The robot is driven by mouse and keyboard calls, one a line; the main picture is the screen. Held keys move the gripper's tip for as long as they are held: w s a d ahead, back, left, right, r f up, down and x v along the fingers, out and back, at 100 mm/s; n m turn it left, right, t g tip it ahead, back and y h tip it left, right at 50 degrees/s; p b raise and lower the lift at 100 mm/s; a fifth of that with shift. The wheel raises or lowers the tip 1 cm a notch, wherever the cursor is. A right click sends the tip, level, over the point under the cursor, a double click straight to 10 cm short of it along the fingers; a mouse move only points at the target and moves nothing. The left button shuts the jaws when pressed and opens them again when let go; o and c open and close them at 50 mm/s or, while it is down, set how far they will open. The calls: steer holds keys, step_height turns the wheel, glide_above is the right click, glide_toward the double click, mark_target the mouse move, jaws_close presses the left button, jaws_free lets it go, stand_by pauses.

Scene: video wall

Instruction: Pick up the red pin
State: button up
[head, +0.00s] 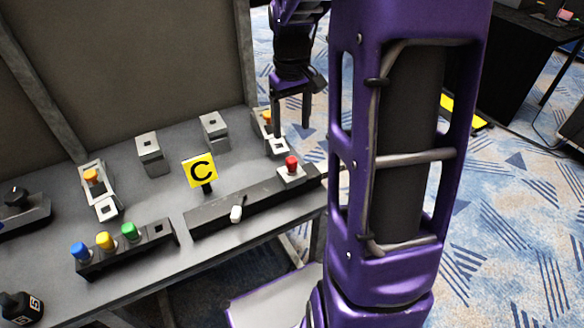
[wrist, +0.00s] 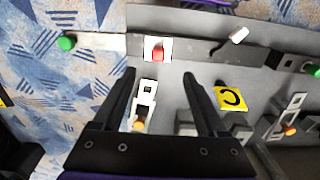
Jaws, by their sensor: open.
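The red pin (head: 291,163) stands upright in a light grey square block at the right end of the long dark bar (head: 215,215) on the table. In the wrist view the red pin (wrist: 158,53) shows from above, just beyond the fingertips and roughly between their lines. My gripper (head: 290,129) is open and empty, pointing down above the table's right part, behind the red pin in the head view. Its two fingers also show in the wrist view (wrist: 160,73), apart from the pin.
A white lever (head: 236,214) sticks out of the bar's front. A yellow "C" sign (head: 199,171) stands behind the bar. Blue (head: 79,250), yellow (head: 105,240) and green (head: 129,231) pins stand in a rack at front left. A fixture with an orange-yellow pin (wrist: 139,125) lies below the fingers.

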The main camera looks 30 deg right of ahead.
mark_target(292, 159)
step_height(292, 159, down, 8)
steer(key=shift+f+b, duration=0.1)
steer(key=shift+b, duration=0.55)
steer(key=f, duration=0.3)
steer(key=f+b, duration=0.1)
steer(key=f, duration=0.1)
steer(key=shift+w+d+f, duration=0.1)
steer(key=shift+w+d, duration=0.05)
steer(key=shift+w, duration=0.15)
jaws_close()
